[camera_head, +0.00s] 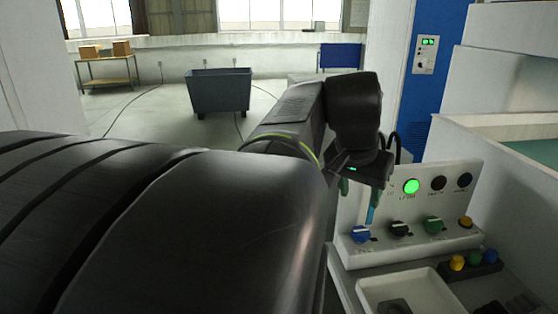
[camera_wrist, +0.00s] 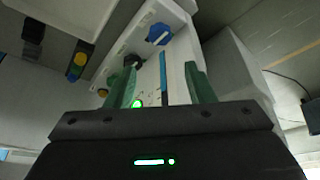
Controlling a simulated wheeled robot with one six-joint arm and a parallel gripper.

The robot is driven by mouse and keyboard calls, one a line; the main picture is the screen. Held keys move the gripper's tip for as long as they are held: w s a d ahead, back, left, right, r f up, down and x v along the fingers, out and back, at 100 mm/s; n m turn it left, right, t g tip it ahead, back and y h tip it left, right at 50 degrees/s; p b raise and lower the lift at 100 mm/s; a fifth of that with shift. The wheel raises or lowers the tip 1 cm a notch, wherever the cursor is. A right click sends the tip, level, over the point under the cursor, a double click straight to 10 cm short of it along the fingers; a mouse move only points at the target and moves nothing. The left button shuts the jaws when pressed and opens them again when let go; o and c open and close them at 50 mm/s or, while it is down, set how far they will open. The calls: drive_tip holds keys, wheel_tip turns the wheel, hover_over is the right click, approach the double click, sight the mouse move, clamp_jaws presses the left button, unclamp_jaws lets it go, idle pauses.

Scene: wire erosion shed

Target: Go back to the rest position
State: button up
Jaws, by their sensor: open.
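My gripper (camera_head: 360,188) hangs at the end of my arm, at the left end of a white control panel (camera_head: 470,190). In the wrist view my gripper (camera_wrist: 162,82) shows two green fingers standing apart with nothing held between them. Beyond them is the panel with a blue knob (camera_wrist: 159,34) and a dark knob (camera_wrist: 132,61). A thin blue strip (camera_wrist: 163,75) shows between the fingers. I cannot tell whether a finger touches the panel. In the head view a green lamp (camera_head: 411,186) is lit, and two lamps beside it are dark.
Below the panel are a pale tray (camera_head: 405,290) and a dark block with coloured buttons (camera_head: 478,262). A blue and white cabinet (camera_head: 437,60) stands behind. A grey bin (camera_head: 219,92) and a table with boxes (camera_head: 107,70) stand on open floor further back.

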sight(361, 231)
drive_tip(key=shift+f, duration=0.1)
drive_tip(key=b+x, duration=0.1)
drive_tip(key=x, duration=1.2)
drive_tip(key=shift+w+d+f, duration=0.1)
drive_tip(key=shift+f, duration=0.25)
drive_tip(key=shift+r, duration=0.15)
